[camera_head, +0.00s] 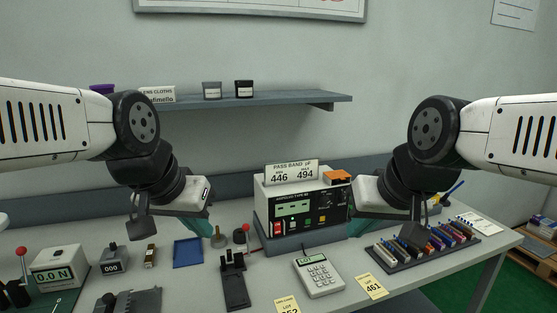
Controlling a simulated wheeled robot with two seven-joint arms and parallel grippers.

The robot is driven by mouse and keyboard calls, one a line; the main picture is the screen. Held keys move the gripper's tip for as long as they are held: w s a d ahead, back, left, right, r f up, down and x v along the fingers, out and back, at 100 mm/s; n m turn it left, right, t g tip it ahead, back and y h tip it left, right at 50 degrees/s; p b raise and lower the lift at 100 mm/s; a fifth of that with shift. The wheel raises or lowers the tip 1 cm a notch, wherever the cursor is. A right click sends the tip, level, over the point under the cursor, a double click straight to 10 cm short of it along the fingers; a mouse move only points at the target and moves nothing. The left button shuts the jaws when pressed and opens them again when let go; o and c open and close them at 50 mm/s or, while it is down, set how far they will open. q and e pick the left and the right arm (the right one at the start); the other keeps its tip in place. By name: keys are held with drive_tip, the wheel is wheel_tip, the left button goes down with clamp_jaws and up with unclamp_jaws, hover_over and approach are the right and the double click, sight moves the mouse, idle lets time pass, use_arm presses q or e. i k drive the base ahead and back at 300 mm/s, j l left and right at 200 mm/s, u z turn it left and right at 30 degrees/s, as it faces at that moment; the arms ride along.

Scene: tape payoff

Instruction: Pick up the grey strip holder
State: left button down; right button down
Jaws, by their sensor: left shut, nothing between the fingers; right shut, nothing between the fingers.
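A dark rack (432,262) at the right of the bench holds a row of several small coloured strip-like pieces. A pale grey or whitish piece (384,254) sits at its left end; I cannot tell for sure if this is the grey strip holder. My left gripper (203,228) has teal fingers, is shut and empty, and hangs over the bench left of the meter. My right gripper (354,229) is shut and empty beside the meter's right side, left of the rack. The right forearm hides part of the bench behind the rack.
The capacitance meter (283,210) stands mid-bench with an orange box on top. A calculator (318,276), yellow lot cards (371,287), a black fixture (234,282) and a blue tray (187,252) lie in front. A shelf (290,102) runs along the wall.

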sight(399, 252)
drive_tip(key=l+u, duration=0.15)
drive_tip(key=l, duration=0.3)
drive_tip(key=k+l+u, duration=0.1)
drive_tip(key=l, duration=0.35)
drive_tip(key=l+u, duration=0.15)
drive_tip(key=l, duration=0.35)
drive_tip(key=k+l+u, duration=0.15)
drive_tip(key=l, duration=0.25)
